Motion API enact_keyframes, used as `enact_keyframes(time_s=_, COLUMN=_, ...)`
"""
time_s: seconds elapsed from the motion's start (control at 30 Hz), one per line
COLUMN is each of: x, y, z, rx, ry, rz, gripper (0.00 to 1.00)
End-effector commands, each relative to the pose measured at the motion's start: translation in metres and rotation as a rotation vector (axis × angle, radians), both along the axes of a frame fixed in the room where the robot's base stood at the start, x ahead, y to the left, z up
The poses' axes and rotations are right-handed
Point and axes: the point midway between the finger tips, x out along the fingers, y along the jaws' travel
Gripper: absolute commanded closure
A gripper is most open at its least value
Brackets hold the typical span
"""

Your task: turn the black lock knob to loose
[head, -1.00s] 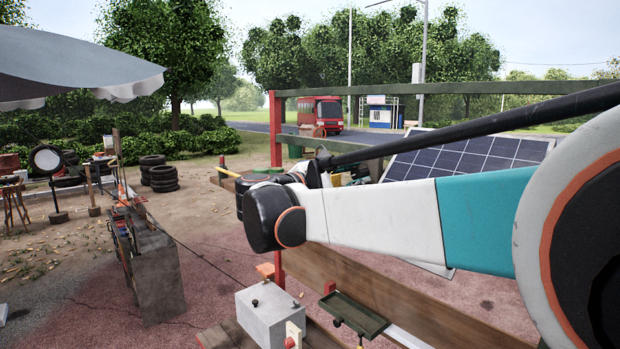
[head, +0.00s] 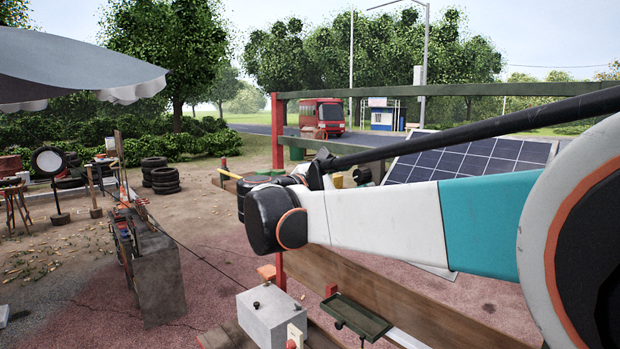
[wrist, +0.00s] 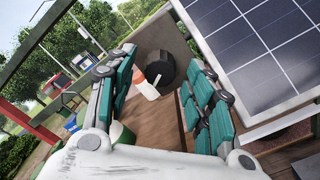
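A black round knob (wrist: 160,68) shows in the wrist view, beyond and between my gripper's fingers, in front of a brown surface. A small white piece (wrist: 147,89) sticks out at its lower left, and an orange-and-white piece (wrist: 129,62) is close to its left. My gripper (wrist: 160,98) has its two teal fingers spread apart, with nothing held between them. The knob appears farther off than the fingers, and I see no contact. In the head view my gripper is not clearly visible behind my arm.
A solar panel (wrist: 265,45) lies close on the right in the wrist view. In the head view, a grey box (head: 268,318) with a small black knob and a green tray (head: 357,316) stand in front, near a long brown board (head: 420,310). Green rails cross behind my arm.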

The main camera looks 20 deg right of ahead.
Motion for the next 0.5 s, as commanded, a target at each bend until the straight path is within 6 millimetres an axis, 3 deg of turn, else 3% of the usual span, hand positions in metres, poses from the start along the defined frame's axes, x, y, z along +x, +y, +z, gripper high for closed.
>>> enact_keyframes(time_s=0.27, x=0.0, y=0.0, z=0.003, rx=-0.001, ry=-0.001, rz=0.0, gripper=0.52)
enact_keyframes(time_s=0.5, x=0.0, y=0.0, z=0.037, rx=-0.001, ry=-0.001, rz=0.0, gripper=0.52)
